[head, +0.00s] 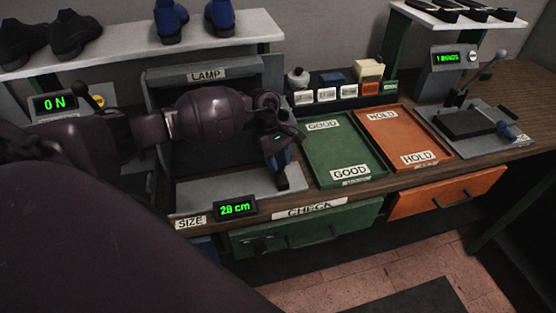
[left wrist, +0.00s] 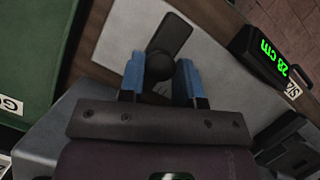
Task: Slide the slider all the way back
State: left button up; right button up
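The size gauge is a pale grey plate (head: 205,198) at the front of the lamp bay, with a display (head: 235,209) reading 28 cm. The slider (left wrist: 166,38) is a dark block with a round knob, seen on the pale plate in the left wrist view. My left gripper (head: 285,163) reaches down over the gauge's right end. In the left wrist view its blue fingers (left wrist: 161,78) stand on both sides of the knob with almost no gap, so it looks shut on the knob. In the head view the gripper mostly hides the slider. My right gripper is not in view.
Right of the gauge lie a green GOOD tray (head: 345,150) and an orange HOLD tray (head: 405,135). A lever press (head: 470,120) stands at the far right. Behind the trays is a row of small labelled boxes (head: 326,94). Shoes (head: 75,32) stand on the shelf above.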

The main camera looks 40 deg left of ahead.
pick_arm(q)
grip_shut()
jog(key=w+d+b, duration=0.1)
jog(key=b, duration=0.1)
jog(key=w+d+b, duration=0.1)
jog(key=w+b, duration=0.1)
jog(key=shift+w+d, duration=0.1)
jog(key=shift+d, duration=0.2)
jog(key=shift+r, duration=0.1)
jog(key=shift+o, duration=1.5)
grip_release()
jog(key=shift+d, duration=0.1)
jog(key=o, duration=0.4)
jog(key=shift+w+d, duration=0.1)
jog(key=shift+c, duration=0.2)
